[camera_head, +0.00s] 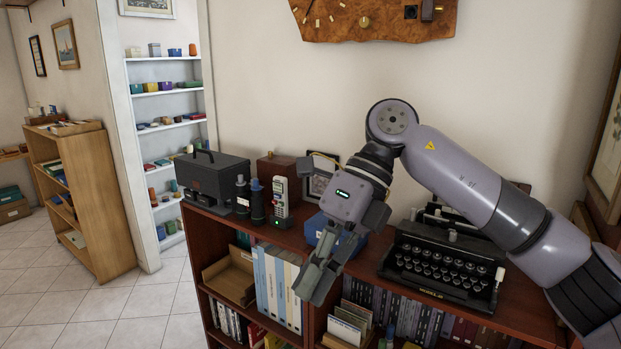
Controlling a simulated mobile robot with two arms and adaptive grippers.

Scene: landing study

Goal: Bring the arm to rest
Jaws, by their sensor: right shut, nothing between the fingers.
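My right arm (455,182) comes in from the right edge, bends at a high elbow, and reaches down to the left. My right gripper (312,287) hangs in front of the dark red bookcase, pointing down, shut and empty. It covers part of the shelf front and part of a blue box (321,229) on the bookcase top. My left gripper does not show.
The bookcase top (372,268) holds a black typewriter (442,262), a handset (281,199), dark bottles and a black case (213,180). A wooden wall piece (375,22) hangs above. A light wood shelf (82,200) stands left; tiled floor (140,315) between is clear.

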